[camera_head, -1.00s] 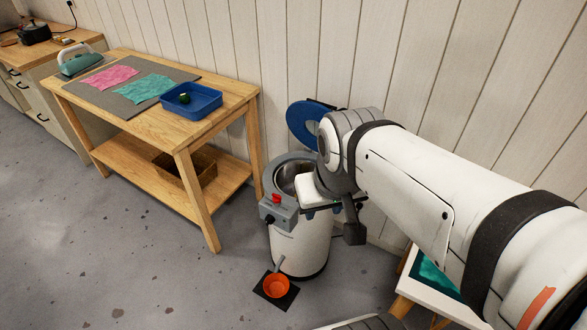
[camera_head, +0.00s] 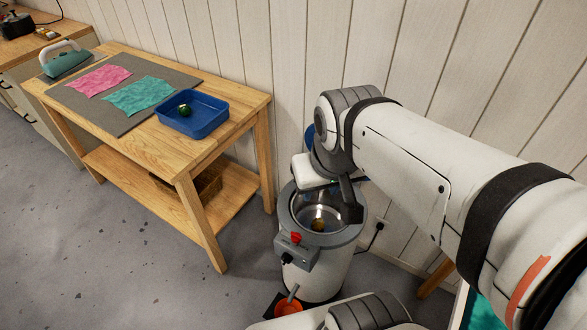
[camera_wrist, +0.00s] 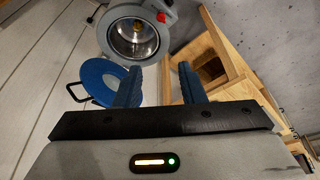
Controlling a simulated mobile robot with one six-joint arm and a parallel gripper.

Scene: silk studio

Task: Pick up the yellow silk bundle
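A small round yellow bundle (camera_head: 318,225) lies inside the open steel pot (camera_head: 334,211), on its floor. It also shows, small, near the middle of the pot in the wrist view (camera_wrist: 138,27). My gripper (camera_wrist: 159,68) is open, with its two blue fingers apart and nothing between them. In the wrist view the pot lies beyond the fingertips, toward the top of the picture. In the head view my arm hangs over the pot's back side, and the fingers cannot be made out there.
A round blue lid (camera_wrist: 107,81) with a handle lies beside the pot. A wooden table (camera_head: 165,138) holds a blue tray (camera_head: 206,125) with a green bundle (camera_head: 185,110), and pink and teal cloths. Grey floor at left is clear.

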